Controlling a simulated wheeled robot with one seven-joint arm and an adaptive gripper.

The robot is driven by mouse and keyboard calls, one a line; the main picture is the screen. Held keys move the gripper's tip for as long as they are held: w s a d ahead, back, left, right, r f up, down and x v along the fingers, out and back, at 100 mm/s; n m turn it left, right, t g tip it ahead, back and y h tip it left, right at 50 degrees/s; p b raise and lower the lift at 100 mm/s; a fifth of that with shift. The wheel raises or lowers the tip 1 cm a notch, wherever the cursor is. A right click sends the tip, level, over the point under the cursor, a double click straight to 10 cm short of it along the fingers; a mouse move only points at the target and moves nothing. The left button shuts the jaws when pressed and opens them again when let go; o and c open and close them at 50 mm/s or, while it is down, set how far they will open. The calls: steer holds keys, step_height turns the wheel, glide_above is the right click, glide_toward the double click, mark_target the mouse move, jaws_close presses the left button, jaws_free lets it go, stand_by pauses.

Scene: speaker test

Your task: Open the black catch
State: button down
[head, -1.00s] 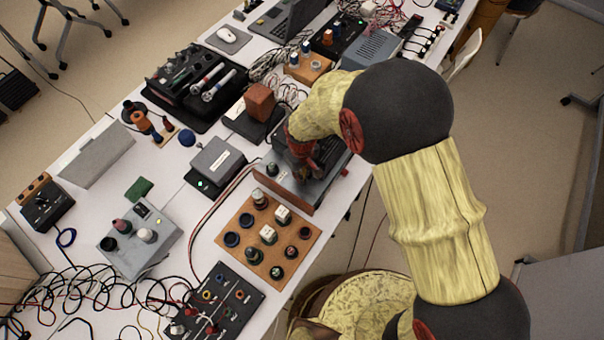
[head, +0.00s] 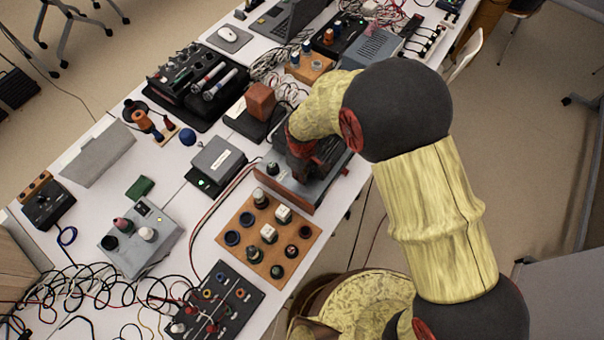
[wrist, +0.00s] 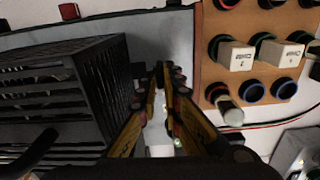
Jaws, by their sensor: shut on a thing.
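A grey device with a black slatted part (wrist: 70,85) lies under my gripper; this black part seems to be the black catch. It fills the left of the wrist view, raised from the grey body. It also shows partly in the head view (head: 328,150), behind my wrist. My gripper (wrist: 163,75) has its yellow and black fingers close together at the right edge of the black part. It is shut on the catch, though the contact itself is dark and hard to see. In the head view my wrist hides the fingertips.
A wooden board with knobs and sockets (head: 236,256) lies just in front of the device. A dark box with an orange-brown block (head: 260,100) stands behind it. A grey box (head: 215,160) stands to the left, with cables between. The table's right edge is close.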

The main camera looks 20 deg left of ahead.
steer(key=c, duration=2)
jaws_free()
steer(key=shift+o, duration=0.2)
step_height(320, 180, up, 12)
